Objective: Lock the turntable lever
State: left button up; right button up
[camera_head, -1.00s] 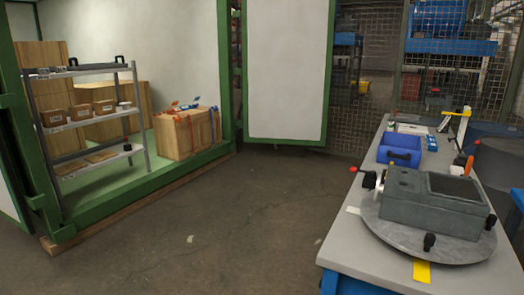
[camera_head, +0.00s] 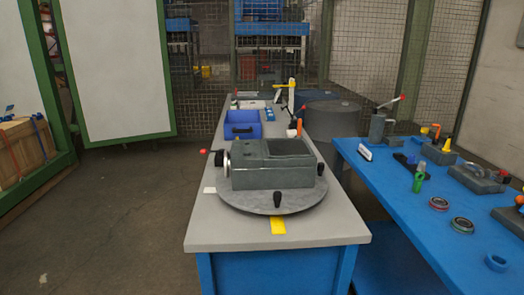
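The round grey turntable (camera_head: 245,203) lies on the grey-topped workbench (camera_head: 215,238). A dark grey box-shaped housing (camera_head: 270,178) sits on it. A black knob-like part (camera_head: 277,199) stands at the turntable's front rim, and another (camera_head: 320,169) is at the housing's right side. A red ball (camera_head: 203,151) shows left of the housing, near a black part (camera_head: 219,157). I cannot tell which of these is the turntable lever, or whether it is locked. Neither of my grippers is in view.
A blue bin (camera_head: 242,131) stands behind the turntable. A blue table (camera_head: 400,185) with tools and rings stands to the right. The floor on the left (camera_head: 110,220) is clear.

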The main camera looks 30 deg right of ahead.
aim_at(203, 152)
jog(key=i+j+z, duration=0.45)
jog(key=i+j, duration=0.35)
jog(key=i, duration=0.5)
jog(key=i+j+z, duration=0.4)
jog(key=i+j, duration=0.8)
